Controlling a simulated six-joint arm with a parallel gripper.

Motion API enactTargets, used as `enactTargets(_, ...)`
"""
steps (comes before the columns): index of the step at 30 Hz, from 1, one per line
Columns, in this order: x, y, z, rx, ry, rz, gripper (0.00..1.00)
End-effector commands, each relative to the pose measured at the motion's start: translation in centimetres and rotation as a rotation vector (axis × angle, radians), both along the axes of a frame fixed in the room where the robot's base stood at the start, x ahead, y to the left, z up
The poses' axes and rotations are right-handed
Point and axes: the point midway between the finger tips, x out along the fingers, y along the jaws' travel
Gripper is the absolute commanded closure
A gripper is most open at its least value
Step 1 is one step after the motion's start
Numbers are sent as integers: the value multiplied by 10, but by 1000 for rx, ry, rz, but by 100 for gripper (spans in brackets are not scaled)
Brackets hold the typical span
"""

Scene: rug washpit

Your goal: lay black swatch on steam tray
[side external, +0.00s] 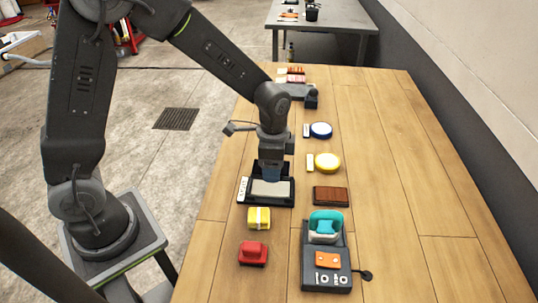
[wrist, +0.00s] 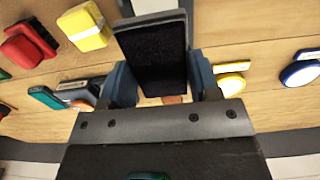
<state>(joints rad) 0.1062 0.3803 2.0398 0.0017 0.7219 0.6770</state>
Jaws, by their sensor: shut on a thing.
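My gripper (side external: 271,172) is over a dark tray (side external: 281,199) with a pale pad inside and a white label at its left, likely the steam tray. In the wrist view, the blue fingers of my gripper (wrist: 162,80) are shut on a black swatch (wrist: 152,52), a flat dark rectangle with a grey border. A pale grey part of the tray (wrist: 152,5) shows behind the swatch at the top. In the side view the swatch is hard to make out between the fingers. I cannot tell whether it touches the pad.
A yellow block (side external: 259,218) and a red block (side external: 253,253) stand in front of the tray. The table's right is clear.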

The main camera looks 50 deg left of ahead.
Motion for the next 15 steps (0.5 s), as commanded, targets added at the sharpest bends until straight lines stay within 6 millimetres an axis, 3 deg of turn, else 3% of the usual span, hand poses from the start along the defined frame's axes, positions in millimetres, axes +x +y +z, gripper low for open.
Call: enactTargets(15, 0, 1, -41, 0, 1, -1, 67)
